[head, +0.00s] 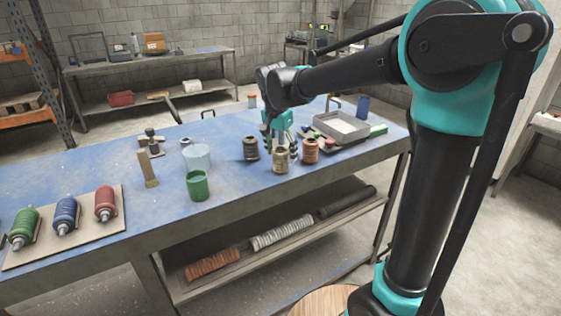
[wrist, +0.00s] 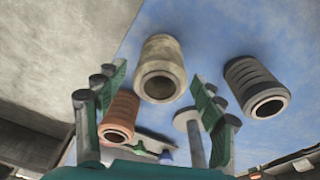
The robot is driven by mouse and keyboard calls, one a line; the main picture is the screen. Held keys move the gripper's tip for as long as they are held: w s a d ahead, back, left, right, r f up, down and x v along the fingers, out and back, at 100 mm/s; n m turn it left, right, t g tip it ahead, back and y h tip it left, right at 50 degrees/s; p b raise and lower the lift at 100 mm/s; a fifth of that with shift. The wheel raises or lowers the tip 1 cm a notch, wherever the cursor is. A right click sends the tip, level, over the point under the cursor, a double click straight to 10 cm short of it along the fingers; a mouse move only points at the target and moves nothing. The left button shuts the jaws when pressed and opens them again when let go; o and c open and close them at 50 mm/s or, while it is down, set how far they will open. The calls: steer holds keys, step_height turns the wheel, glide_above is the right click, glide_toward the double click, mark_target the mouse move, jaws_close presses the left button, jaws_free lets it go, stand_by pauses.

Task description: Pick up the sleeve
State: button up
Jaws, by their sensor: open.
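Three ribbed, hollow sleeves stand on the blue-topped bench (head: 110,188). The beige sleeve (head: 280,159) is in front of my gripper (head: 279,144), with the dark grey sleeve (head: 250,148) to its left and the copper sleeve (head: 310,151) to its right. In the wrist view, my gripper (wrist: 160,90) is open and its green-padded fingers hold nothing. The beige sleeve (wrist: 161,68) shows beyond and between the fingertips. The copper sleeve (wrist: 118,117) shows partly behind the left finger, and the dark grey sleeve (wrist: 257,87) lies outside the right finger.
A grey post with a round top (wrist: 188,125) shows near the right finger. A grey tray (head: 341,128) stands behind the copper sleeve. A green cup (head: 198,186) and a clear container (head: 196,157) stand to the left. Coloured parts lie on a board (head: 85,228) at far left.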

mark_target(282, 161)
steer(key=shift+w+d+f, duration=0.1)
steer(key=shift+w+f, duration=0.05)
steer(key=shift+f, duration=1.8)
steer(key=shift+c, duration=0.6)
steer(key=c, duration=1.2)
